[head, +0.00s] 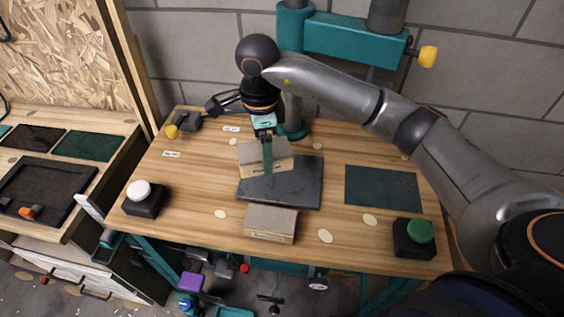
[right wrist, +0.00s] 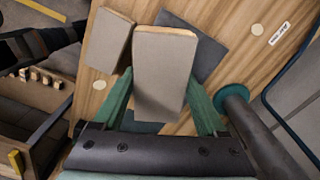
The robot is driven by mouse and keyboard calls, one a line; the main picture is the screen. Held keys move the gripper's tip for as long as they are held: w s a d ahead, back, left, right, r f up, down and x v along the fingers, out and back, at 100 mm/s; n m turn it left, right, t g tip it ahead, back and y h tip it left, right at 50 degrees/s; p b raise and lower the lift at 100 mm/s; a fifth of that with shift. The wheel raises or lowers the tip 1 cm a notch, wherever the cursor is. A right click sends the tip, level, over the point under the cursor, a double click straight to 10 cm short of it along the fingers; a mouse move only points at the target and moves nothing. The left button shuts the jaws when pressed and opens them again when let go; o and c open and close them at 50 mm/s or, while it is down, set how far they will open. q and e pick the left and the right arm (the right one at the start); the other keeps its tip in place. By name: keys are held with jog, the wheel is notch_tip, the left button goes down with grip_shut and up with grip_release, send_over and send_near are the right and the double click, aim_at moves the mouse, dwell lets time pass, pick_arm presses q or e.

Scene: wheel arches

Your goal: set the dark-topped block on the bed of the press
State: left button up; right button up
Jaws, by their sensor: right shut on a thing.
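My right gripper (head: 267,160) is shut on a grey-topped block with pale wooden sides (head: 250,152). In the right wrist view the block (right wrist: 163,70) sits between the two green fingers (right wrist: 160,88). The press bed looks to be the dark grey slab (head: 300,185). In the head view the held block overlaps the slab's back-left part; I cannot tell whether it touches it. A second, similar grey-topped block (head: 271,220) lies on the table just in front of the slab, also seen in the right wrist view (right wrist: 107,40). My left gripper is not in view.
The teal press frame (head: 350,42) and its column stand behind the slab. A dark flat mat (head: 383,188) lies to the right. A green button box (head: 415,238) is at front right and a white-knobbed box (head: 143,198) at front left. A yellow-knobbed handle (head: 182,124) stands at back left.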

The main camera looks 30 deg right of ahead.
jog(key=d+f, duration=0.1)
jog(key=f, duration=0.1)
jog(key=w+d+f, duration=0.1)
jog(key=d, duration=0.1)
jog(key=d+f, duration=0.1)
jog(key=f, duration=0.1)
jog(key=shift+w+d+f, duration=0.35)
jog(key=shift+w+d, duration=0.05)
jog(key=shift+d+f+p, duration=0.15)
jog(key=shift+f+p, duration=0.25)
jog(key=shift+f, duration=1.5)
jog(key=o, duration=1.4)
jog(key=shift+o, duration=0.2)
notch_tip(320, 180, up, 12)
jog(key=shift+r+b, duration=0.2)
jog(key=shift+b, duration=0.2)
